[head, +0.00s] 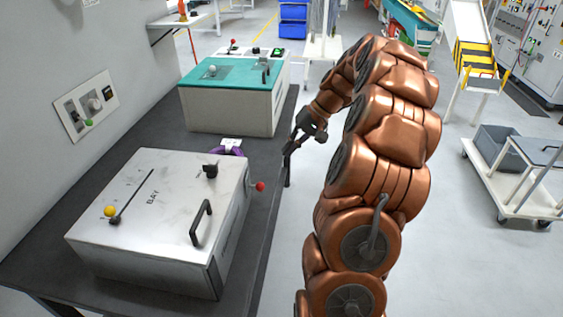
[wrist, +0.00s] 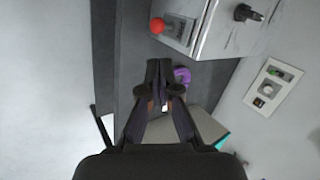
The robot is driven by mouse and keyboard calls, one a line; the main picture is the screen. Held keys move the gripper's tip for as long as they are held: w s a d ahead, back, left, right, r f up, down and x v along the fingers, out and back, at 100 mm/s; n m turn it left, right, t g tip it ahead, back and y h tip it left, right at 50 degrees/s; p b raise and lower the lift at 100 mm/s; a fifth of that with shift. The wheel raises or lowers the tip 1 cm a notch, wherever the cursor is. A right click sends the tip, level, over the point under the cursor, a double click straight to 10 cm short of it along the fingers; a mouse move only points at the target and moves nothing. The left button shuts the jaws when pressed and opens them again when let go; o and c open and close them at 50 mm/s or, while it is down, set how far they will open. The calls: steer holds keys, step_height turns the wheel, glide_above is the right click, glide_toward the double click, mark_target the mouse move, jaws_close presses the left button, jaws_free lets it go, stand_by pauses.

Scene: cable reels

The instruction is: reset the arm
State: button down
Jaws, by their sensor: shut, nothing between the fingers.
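My copper-coloured arm (head: 385,140) rises at the right of the table in the head view and bends over at the top. My gripper (head: 289,150) hangs at its end, beside the right edge of the dark table. In the wrist view my gripper (wrist: 160,75) is shut, its fingertips together with nothing held. It is apart from the white box and the teal-topped box.
A white box (head: 150,235) with a yellow knob, black handle and red ball lever (head: 260,187) stands on the dark table (head: 125,125). A purple ring (head: 228,151) lies behind it. A teal-topped box (head: 235,80) stands farther back.

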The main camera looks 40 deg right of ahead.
steer(key=shift+v, duration=0.85)
steer(key=s+a+r+n+g+h, duration=0.15)
steer(key=s+a, duration=0.35)
steer(key=a, duration=0.7)
steer(key=s+a+n+g, duration=0.3)
steer(key=s+a, duration=0.1)
steer(key=a, duration=0.8)
steer(key=s+a+f+n+h, duration=0.1)
steer(key=s+a+f+h, duration=0.1)
steer(key=s, duration=0.8)
steer(key=s+a+f+h, duration=0.2)
steer(key=s+a, duration=0.1)
steer(key=s, duration=0.6)
steer(key=shift+s+f+n+g, duration=0.35)
steer(key=shift+s+g, duration=0.05)
steer(key=shift+g, duration=0.05)
steer(key=shift+h, duration=0.25)
